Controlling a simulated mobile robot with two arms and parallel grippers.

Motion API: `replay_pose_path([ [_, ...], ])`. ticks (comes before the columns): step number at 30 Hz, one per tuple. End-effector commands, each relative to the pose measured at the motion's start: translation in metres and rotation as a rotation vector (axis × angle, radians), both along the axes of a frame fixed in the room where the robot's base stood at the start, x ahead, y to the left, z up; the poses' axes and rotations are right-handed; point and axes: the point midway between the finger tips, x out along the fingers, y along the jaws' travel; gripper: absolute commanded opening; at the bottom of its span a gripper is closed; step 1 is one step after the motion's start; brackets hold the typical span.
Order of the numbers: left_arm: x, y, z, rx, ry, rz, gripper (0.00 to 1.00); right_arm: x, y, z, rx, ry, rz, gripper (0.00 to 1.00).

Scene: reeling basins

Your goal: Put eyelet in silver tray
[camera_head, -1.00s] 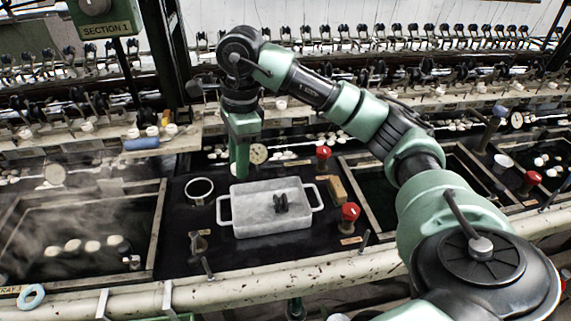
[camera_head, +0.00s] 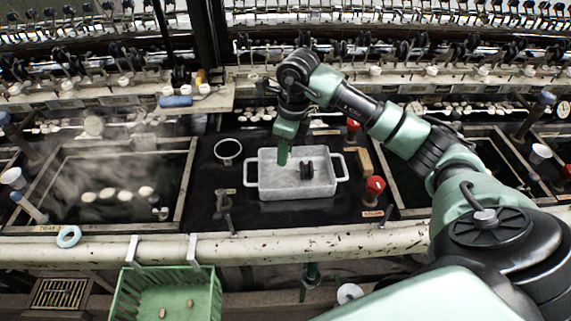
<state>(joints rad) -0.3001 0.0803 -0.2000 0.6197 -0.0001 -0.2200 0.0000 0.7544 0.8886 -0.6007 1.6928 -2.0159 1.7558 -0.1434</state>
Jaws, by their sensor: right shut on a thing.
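The silver tray (camera_head: 268,188) is a pale grey rectangular pan with a handle at each end, on the dark bench between two basins. A small black piece (camera_head: 306,171) stands inside it, right of the middle; I cannot tell whether it is an eyelet. My right gripper (camera_head: 283,157) points down over the left rear part of the tray. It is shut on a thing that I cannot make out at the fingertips. I cannot tell its height above the tray floor. My left gripper is not in view.
Red-knobbed valves (camera_head: 374,187) and a wooden block (camera_head: 363,162) stand right of the tray. A steaming basin (camera_head: 187,185) lies left. A green basket (camera_head: 208,297) hangs below the front rail (camera_head: 300,242).

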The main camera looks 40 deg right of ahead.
Motion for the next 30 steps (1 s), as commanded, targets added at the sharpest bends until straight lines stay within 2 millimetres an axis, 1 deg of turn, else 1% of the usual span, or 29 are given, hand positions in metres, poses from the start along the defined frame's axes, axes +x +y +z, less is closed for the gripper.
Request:
replay_pose_path([
  [1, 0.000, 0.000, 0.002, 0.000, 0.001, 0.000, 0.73, -0.001, 0.000, -0.007, 0.001, 0.003, 0.000, 0.00],
  [3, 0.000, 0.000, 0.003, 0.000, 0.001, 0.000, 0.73, 0.000, 0.000, -0.014, 0.001, 0.001, -0.001, 0.00],
  [8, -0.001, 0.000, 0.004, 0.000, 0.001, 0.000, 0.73, 0.000, 0.000, -0.024, 0.001, 0.002, 0.000, 0.00],
  [15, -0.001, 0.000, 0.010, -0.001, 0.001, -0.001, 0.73, 0.000, 0.000, -0.057, 0.001, 0.002, 0.000, 0.00],
  [18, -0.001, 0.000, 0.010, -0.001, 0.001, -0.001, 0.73, 0.000, 0.000, -0.061, 0.000, -0.001, 0.001, 0.00],
  [23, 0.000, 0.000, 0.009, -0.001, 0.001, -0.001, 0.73, 0.000, 0.000, -0.061, 0.000, -0.001, 0.001, 0.00],
  [27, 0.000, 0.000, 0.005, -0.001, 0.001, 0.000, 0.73, 0.000, 0.000, -0.066, 0.000, -0.001, 0.001, 0.00],
  [28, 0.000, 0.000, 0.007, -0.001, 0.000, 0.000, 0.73, 0.000, 0.000, -0.064, 0.000, -0.001, 0.001, 0.37],
  [29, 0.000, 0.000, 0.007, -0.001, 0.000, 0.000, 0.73, 0.000, 0.000, -0.064, 0.000, -0.001, 0.001, 0.46],
  [30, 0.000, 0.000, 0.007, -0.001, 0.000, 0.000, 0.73, 0.000, 0.000, -0.064, 0.000, -0.001, 0.001, 0.51],
])
